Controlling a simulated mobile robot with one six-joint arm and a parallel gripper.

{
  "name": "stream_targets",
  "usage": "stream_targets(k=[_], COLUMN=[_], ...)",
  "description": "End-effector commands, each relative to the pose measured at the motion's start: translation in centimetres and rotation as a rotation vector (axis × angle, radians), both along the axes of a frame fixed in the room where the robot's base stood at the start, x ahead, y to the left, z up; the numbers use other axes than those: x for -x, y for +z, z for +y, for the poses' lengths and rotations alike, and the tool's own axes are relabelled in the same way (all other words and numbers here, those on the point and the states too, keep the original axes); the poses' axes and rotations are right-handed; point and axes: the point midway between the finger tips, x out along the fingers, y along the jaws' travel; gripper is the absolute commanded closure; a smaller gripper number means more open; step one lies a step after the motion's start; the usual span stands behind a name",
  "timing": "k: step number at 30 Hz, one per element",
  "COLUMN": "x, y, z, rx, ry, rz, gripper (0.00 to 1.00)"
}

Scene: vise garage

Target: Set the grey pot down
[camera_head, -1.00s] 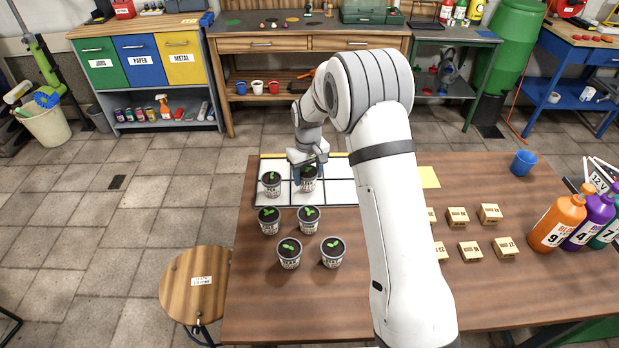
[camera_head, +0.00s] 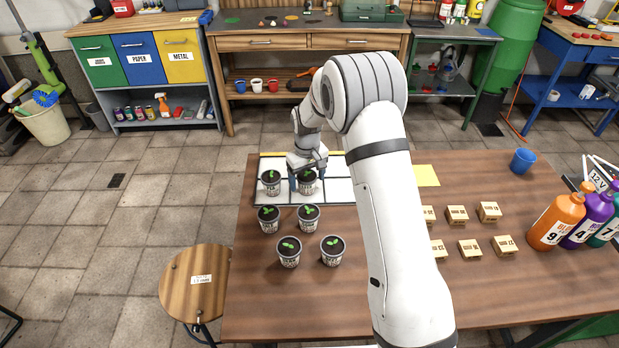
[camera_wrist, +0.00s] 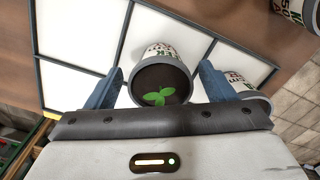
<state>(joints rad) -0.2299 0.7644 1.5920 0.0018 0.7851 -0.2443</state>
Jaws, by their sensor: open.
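The grey pot (camera_head: 307,184) with dark soil and a green sprout stands upright in a white cell of the black-framed grid tray (camera_head: 330,190). In the wrist view the same pot (camera_wrist: 160,54) sits between the two blue fingers of my gripper (camera_wrist: 160,72). The fingers are open, one on each side of it, with a small gap visible at each side. In the head view my gripper (camera_head: 307,180) is low over the tray, and its palm partly hides the cell behind. The pot's base is hard to see.
A similar pot (camera_head: 270,183) stands in the cell to the left, close to my finger. Several more pots (camera_head: 289,252) stand on the wooden table in front of the tray. Small wooden boxes (camera_head: 457,214), a blue cup (camera_head: 523,161) and bottles (camera_head: 556,222) are at right.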

Motion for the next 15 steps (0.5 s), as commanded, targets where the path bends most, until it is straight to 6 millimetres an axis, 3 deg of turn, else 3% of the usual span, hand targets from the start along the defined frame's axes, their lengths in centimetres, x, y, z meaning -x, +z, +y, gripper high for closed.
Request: stream_targets(k=[5, 15], x=[-0.1, -0.1], y=[1.3, 8.5], z=[0.0, 0.1], rx=[0.0, -0.001], ry=[0.0, 0.001], rz=[-0.002, -0.005], gripper=[0.23, 0.23])
